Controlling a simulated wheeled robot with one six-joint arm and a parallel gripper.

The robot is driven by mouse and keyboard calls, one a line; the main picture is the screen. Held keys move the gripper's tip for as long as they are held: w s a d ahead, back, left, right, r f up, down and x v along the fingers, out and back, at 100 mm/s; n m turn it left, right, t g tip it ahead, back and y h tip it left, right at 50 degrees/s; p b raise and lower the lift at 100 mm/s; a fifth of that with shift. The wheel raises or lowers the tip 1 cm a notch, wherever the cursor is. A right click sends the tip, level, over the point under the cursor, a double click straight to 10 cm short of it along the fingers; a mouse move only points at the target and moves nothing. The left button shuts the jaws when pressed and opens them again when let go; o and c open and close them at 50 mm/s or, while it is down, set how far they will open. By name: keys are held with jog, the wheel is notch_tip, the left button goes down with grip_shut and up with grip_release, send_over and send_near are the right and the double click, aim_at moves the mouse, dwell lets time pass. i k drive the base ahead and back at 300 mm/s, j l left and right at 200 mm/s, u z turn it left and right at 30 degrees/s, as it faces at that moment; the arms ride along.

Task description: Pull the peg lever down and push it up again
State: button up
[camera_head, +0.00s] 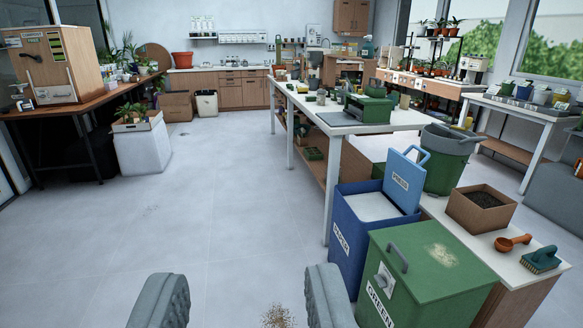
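My gripper (246,280) shows at the bottom edge as two grey padded fingers, wide apart with only floor visible between them. No part is clearly recognisable as a peg lever. A wooden box cabinet (68,62) on the dark-legged table at the far left has a small dark lever-like handle (32,56) on its front, too small to tell its exact shape or position. My gripper is far from it, across open floor.
A green bin (440,262) with a handled lid stands close at right, beside a blue bin (345,245) with its lid tilted up. A long white table (340,122) stands beyond. The left floor is free up to a white block (143,152).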

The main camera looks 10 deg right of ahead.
aim_at(344, 75)
jog(key=i, duration=1.1)
jog(key=i+l, duration=0.15)
jog(key=i, duration=2)
jog(key=i+l, duration=0.1)
jog(key=i, duration=1)
jog(key=j+u, duration=0.05)
